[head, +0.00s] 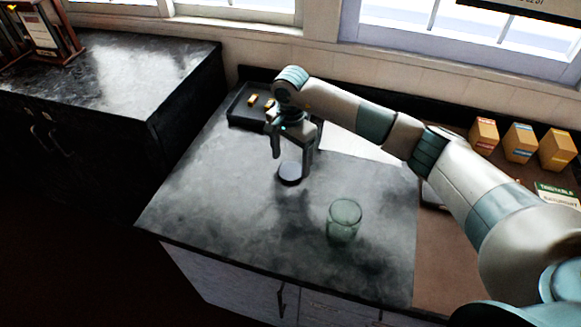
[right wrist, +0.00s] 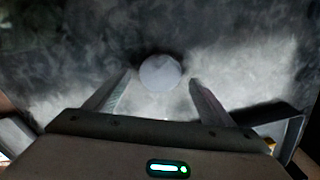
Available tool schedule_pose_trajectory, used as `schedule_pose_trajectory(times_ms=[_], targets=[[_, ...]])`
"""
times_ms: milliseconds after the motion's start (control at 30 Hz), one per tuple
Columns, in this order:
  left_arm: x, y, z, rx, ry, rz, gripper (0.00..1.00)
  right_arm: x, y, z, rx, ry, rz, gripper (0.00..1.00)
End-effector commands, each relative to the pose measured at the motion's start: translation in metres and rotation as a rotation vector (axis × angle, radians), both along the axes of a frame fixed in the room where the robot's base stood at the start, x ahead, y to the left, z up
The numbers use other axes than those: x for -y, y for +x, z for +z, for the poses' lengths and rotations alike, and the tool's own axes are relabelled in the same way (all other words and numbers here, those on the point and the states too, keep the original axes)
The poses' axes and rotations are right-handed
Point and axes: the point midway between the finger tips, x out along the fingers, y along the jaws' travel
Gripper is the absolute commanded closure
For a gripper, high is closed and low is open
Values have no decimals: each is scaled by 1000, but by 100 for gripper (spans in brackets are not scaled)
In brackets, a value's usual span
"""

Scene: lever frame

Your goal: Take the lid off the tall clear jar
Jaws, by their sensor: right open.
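The clear greenish glass jar (head: 344,222) stands upright on the dark marbled counter, and its top looks open with no lid on it. A round lid-like disc (head: 290,175) lies on the counter to the left of and behind the jar, apart from it. My right gripper (head: 291,165) points down over the disc with its fingers apart and nothing held. In the right wrist view the disc (right wrist: 160,71) shows pale, just beyond and between the open fingertips. I cannot tell the exact height gap. My left gripper is out of view.
A dark tray (head: 246,120) with small gold-coloured pieces sits at the counter's back left. Several small boxes (head: 520,142) stand at the right back. A brown surface (head: 433,255) adjoins the counter on the right. The counter's front left is clear.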

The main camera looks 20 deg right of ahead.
Motion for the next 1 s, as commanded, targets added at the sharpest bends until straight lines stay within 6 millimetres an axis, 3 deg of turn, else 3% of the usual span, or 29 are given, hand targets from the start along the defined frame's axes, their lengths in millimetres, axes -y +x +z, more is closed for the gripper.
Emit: schedule_pose_trajectory(times_ms=[200,500,1000], targets=[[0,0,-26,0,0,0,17,0,2,37,6,0,0,24],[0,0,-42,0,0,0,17,0,1,80,4,0,0,24],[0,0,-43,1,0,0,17,0,0,90,1,1,0,24]])
